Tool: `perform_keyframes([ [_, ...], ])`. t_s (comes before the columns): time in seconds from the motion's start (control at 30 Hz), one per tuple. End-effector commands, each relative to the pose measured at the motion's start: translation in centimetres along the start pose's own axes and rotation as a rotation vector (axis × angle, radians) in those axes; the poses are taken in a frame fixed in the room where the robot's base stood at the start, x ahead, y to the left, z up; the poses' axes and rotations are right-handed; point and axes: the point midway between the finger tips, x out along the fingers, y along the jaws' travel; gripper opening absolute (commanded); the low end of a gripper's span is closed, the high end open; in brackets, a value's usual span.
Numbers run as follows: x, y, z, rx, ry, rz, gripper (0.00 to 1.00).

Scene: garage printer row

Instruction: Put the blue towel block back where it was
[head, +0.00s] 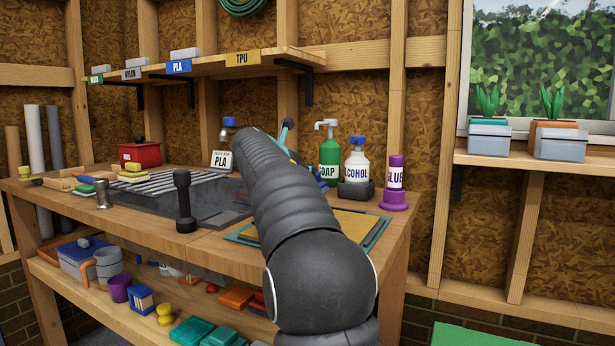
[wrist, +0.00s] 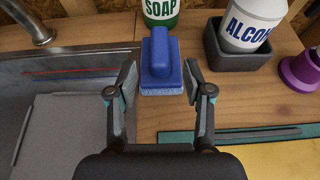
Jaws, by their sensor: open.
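A blue block (wrist: 161,68) with a raised upright grip and a paler, rough-looking lower edge sits on the wooden bench top in the wrist view. It is in front of the soap bottle and just right of the sink's metal rim. My gripper (wrist: 160,78) is open, with one finger to the left of the block and one to the right. Gaps show on both sides, and I cannot tell how far the fingertips are above or short of it. In the head view my arm hides most of this spot; only a bit of blue shows beside it.
The green soap bottle (head: 328,153), the alcohol bottle (head: 357,160) in a dark holder (head: 356,190) and a purple glue bottle (head: 395,178) stand at the back right. The sink (wrist: 75,85) lies left. A teal mat (wrist: 235,136) lies at the near right.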

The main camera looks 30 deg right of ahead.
Motion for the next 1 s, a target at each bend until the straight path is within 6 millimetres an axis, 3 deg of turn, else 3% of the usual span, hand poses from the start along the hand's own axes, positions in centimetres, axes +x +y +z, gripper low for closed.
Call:
perform_keyframes([
  [0.1,-2.3,0.0,0.0,0.001,-0.001,0.003,0.51],
  [0.33,-4.7,0.0,0.0,0.0,0.0,0.001,0.51],
  [1.0,-5.1,0.0,0.0,0.001,0.0,0.0,0.51],
])
